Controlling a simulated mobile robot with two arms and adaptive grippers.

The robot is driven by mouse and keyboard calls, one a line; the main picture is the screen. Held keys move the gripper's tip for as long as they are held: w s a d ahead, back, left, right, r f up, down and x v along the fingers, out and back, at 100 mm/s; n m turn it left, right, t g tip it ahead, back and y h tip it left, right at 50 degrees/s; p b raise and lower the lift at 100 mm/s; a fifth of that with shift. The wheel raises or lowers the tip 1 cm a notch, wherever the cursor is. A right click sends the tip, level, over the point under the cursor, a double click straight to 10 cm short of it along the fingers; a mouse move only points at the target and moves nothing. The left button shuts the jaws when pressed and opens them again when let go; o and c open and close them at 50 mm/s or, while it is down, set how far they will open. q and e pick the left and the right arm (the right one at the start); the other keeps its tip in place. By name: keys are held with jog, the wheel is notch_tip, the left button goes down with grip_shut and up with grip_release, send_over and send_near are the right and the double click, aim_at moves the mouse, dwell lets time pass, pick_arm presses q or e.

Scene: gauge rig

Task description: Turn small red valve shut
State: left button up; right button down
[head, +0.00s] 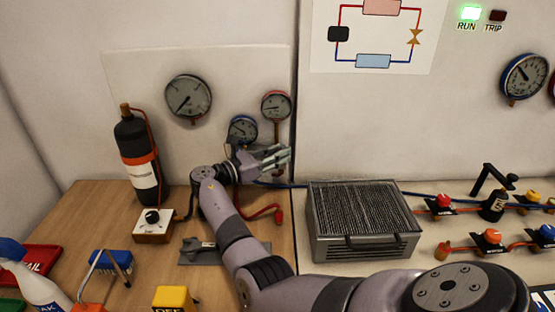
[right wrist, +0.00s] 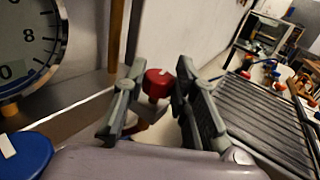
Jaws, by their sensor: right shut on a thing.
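The small red valve knob (right wrist: 158,82) shows in the right wrist view, with a white mark on top and a brass-coloured stem partly visible below. My right gripper (head: 275,157) is at the wall manifold under the gauges in the head view. Its two grey fingers stand on either side of the red knob in the right wrist view, shut on it. In the head view the gripper hides the knob. A round blue knob (right wrist: 22,158) with a white mark is at the lower left of the wrist view. My left gripper is not in view.
Gauges hang just above the gripper, a blue-rimmed one (head: 242,130) and a red-rimmed one (head: 276,106). A finned metal box (head: 365,249) stands right of my arm. A black cylinder (head: 138,160) and a white-topped box with a black knob (head: 153,224) stand left.

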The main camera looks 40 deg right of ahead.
dwell(0.4)
jog(key=c, duration=1.3)
grip_release()
jog(key=w+a, duration=0.1)
jog(key=a, duration=1.1)
jog(key=shift+w, duration=0.2)
